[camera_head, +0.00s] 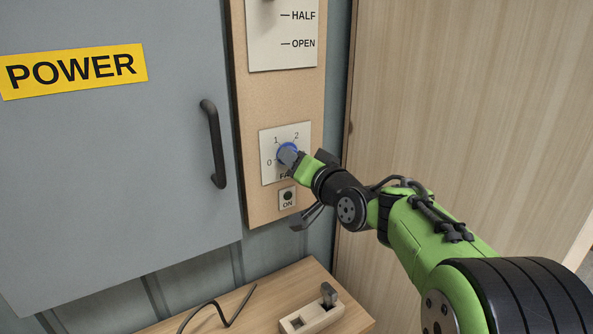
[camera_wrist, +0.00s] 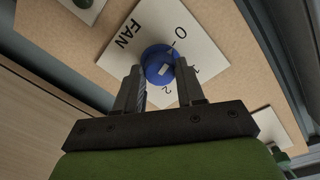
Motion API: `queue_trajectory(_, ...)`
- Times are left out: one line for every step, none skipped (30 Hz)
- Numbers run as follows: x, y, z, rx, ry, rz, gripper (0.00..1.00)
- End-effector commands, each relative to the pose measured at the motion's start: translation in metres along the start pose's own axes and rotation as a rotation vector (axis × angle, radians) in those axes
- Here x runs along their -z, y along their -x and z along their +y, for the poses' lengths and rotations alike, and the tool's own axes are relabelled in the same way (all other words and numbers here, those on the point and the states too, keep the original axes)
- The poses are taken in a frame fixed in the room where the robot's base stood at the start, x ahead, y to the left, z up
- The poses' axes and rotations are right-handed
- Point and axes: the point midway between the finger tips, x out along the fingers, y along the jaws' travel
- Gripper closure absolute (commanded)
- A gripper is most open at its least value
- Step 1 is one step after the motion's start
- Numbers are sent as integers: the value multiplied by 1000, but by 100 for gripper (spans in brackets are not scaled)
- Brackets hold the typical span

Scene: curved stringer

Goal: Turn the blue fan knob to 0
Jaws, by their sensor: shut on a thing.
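The blue fan knob (camera_head: 284,147) sits on a white plate (camera_head: 268,178) marked 0, 1, 2 and FAN on the wooden panel. It also shows in the wrist view (camera_wrist: 158,58), with a small white mark on its face. I cannot tell which number the mark points to. My gripper (camera_head: 290,155) is at the knob and partly covers it and the FAN label in the head view. In the wrist view my gripper (camera_wrist: 161,76) has one finger on each side of the knob, shut on it.
Above is a plate marked HALF and OPEN (camera_head: 280,50). A grey POWER cabinet (camera_head: 100,170) with a black handle (camera_head: 213,145) stands left. A wooden table (camera_head: 270,290) is below, a wooden door-like panel (camera_head: 450,90) right.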

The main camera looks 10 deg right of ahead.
Motion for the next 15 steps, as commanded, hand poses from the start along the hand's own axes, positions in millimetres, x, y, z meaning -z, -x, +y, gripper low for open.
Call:
queue_trajectory(-3,0,1,-1,11,-4,92)
queue_trajectory(-3,0,1,-1,19,-4,92)
queue_trajectory(-3,0,1,-2,28,-4,92)
queue_trajectory(-3,0,1,-2,33,-4,92)
queue_trajectory(-3,0,1,-2,37,-4,92)
queue_trajectory(-3,0,1,-3,42,-4,92)
queue_trajectory(-3,0,1,-3,44,-4,92)
queue_trajectory(-2,0,1,-3,46,-4,92)
queue_trajectory(-2,0,1,-3,48,-4,92)
queue_trajectory(-2,0,1,-4,49,-4,92)
queue_trajectory(-2,0,1,-4,50,-4,92)
queue_trajectory(-2,0,1,-4,50,-4,92)
queue_trajectory(-2,0,1,-4,50,-4,92)
queue_trajectory(-2,0,1,-4,50,-4,92)
queue_trajectory(-2,0,1,-4,50,-4,92)
